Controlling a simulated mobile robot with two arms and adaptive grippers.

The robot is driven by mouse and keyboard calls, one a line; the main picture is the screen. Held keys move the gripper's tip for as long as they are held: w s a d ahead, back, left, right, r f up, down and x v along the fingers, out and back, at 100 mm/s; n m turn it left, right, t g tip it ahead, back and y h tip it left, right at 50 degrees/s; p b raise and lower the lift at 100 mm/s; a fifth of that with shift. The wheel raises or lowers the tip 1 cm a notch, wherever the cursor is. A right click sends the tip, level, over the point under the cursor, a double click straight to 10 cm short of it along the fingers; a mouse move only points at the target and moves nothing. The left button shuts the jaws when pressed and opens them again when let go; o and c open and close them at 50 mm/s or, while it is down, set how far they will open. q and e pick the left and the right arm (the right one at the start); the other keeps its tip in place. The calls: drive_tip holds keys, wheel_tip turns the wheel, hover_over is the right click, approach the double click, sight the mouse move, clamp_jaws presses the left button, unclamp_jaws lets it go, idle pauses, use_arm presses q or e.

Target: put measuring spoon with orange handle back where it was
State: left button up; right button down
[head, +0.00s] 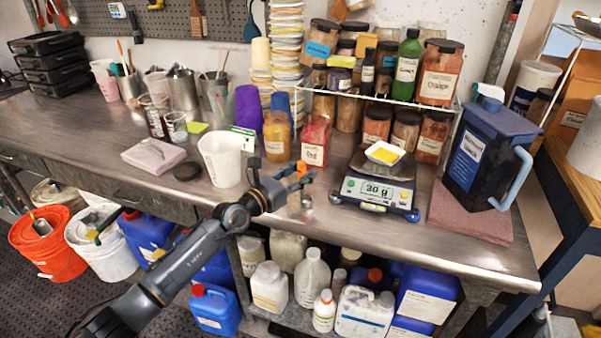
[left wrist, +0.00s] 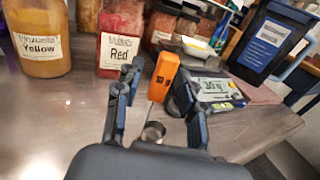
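The handle points up and the bowl hangs down. Whether the bowl touches the table is hard to tell. My right gripper is not in view.
A digital scale (head: 375,197) with a white dish of yellow powder (head: 384,153) stands right of the gripper. The Red jar (head: 314,140) and Yellow jar (head: 277,137) stand behind it. A white beaker (head: 221,160) is to the left. A blue-lidded container (head: 485,155) stands far right.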

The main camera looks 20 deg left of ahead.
use_arm(q)
drive_tip(key=shift+r, duration=0.3)
drive_tip(key=shift+s+a+f, duration=0.15)
drive_tip(key=shift+s, duration=0.15)
drive_tip(key=v, duration=1.1)
drive_tip(key=shift+s, duration=0.2)
